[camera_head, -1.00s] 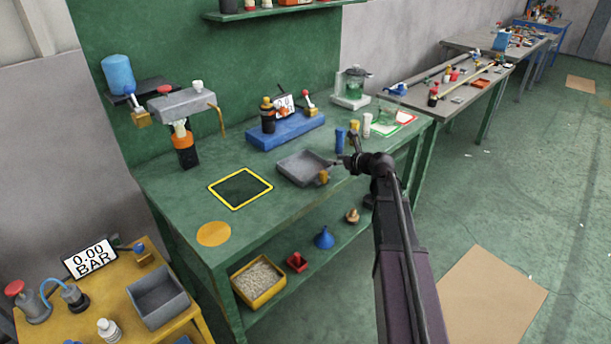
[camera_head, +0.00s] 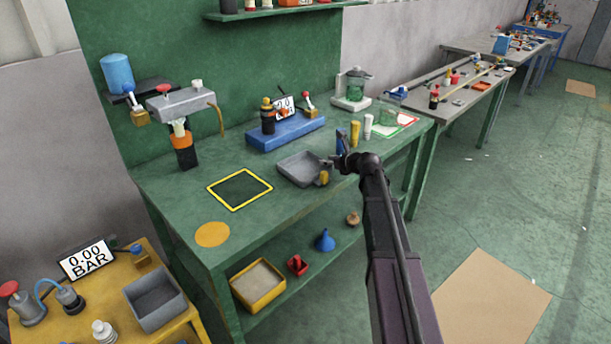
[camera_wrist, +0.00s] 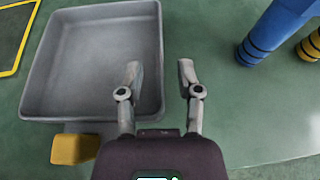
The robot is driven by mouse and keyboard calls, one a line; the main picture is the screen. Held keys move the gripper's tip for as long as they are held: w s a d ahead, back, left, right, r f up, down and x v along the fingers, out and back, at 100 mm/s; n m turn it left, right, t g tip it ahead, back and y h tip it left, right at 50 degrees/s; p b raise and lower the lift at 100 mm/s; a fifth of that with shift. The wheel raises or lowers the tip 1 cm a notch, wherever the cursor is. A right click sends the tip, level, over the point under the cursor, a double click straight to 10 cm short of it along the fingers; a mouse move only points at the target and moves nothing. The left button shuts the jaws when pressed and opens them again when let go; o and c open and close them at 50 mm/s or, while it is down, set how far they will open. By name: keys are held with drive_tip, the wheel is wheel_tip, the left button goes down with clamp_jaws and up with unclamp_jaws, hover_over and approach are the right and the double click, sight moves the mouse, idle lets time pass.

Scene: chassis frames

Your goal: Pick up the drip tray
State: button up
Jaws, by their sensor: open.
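The drip tray (camera_head: 298,168) is a shallow grey square tray with raised walls, lying on the green workbench to the right of a yellow-outlined square. It fills the left half of the wrist view (camera_wrist: 85,60), with a yellow tab (camera_wrist: 75,149) at its near side. My gripper (camera_head: 335,160) is at the tray's right edge. In the wrist view my gripper (camera_wrist: 159,72) is open, with the left finger over the tray's inside and the right finger outside its right wall. The wall lies between the fingers, and nothing is gripped. I cannot tell the fingertips' exact height.
Blue and yellow cylinders (camera_head: 355,133) stand just beyond my gripper; the blue one (camera_wrist: 262,40) is close to the right finger. A blue block with a gauge (camera_head: 286,132) stands behind the tray. The yellow-outlined square (camera_head: 240,189) is bare. The bench edge is near my arm.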

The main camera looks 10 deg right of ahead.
drive_tip(key=shift+b+x, duration=0.3)
drive_tip(key=shift+x, duration=1.05)
clamp_jaws()
